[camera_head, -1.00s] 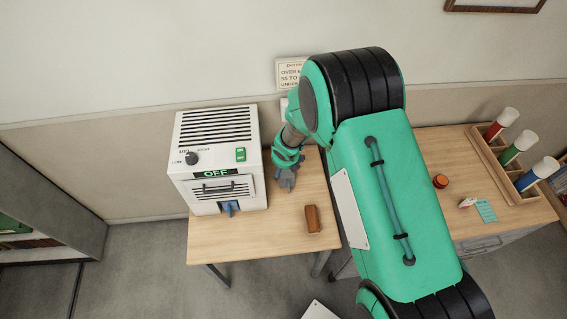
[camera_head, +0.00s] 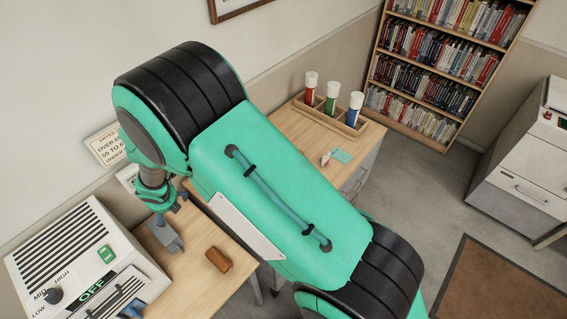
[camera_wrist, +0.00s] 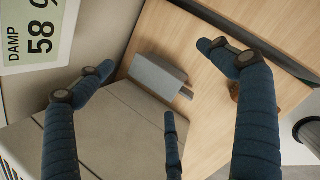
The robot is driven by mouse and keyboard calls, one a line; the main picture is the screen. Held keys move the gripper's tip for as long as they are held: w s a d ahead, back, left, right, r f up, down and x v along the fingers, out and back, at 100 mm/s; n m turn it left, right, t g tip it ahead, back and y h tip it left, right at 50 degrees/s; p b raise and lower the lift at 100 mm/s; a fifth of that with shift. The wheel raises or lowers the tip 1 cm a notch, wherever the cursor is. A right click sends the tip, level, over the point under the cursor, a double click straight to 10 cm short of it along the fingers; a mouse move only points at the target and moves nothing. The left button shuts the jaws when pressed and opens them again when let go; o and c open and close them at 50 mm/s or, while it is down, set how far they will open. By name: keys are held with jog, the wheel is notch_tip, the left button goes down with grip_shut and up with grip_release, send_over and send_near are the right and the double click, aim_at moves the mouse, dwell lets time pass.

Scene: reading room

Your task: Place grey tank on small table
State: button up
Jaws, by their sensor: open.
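A grey wedge-shaped box with a small tab, which looks like the tank, lies on the wooden table in the wrist view (camera_wrist: 158,76). My gripper (camera_head: 172,243) is low over the table (camera_head: 200,292), right of the white appliance. In the wrist view my gripper (camera_wrist: 155,58) is open, its blue fingers spread on either side of the grey box. I see no grip on it. I cannot tell which table is the small one.
The white appliance (camera_head: 75,255), reading OFF, stands on the table at left. A brown block (camera_head: 218,260) lies right of my gripper. A desk beyond my arm bears a wooden rack (camera_head: 340,122) with several tubes. Open floor (camera_head: 415,190) lies to the right.

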jog(key=w+d+r+m+t+h, duration=0.1)
jog(key=w+d+r+m, duration=0.2)
jog(key=d+r+m, duration=0.8)
jog(key=w+d+r+m+h, duration=0.1)
jog(key=w+d+r+m, duration=0.25)
jog(key=d+r, duration=1.25)
jog(key=s+d+r+m, duration=0.4)
jog(key=d+r+m, duration=0.1)
jog(key=d, duration=0.3)
jog(key=s+d+r+m, duration=0.4)
jog(key=d+r+m, duration=0.15)
jog(key=d, duration=0.25)
jog(key=s+d+r+m, duration=0.3)
jog(key=s+d+m, duration=0.5)
jog(key=s, duration=0.4)
jog(key=s+d+r+m, duration=0.2)
jog(key=s+d+m, duration=0.5)
jog(key=s, duration=0.4)
jog(key=shift+s+d+r+m+t+h, duration=0.3)
jog(key=shift+s+d+r+m+h, duration=0.1)
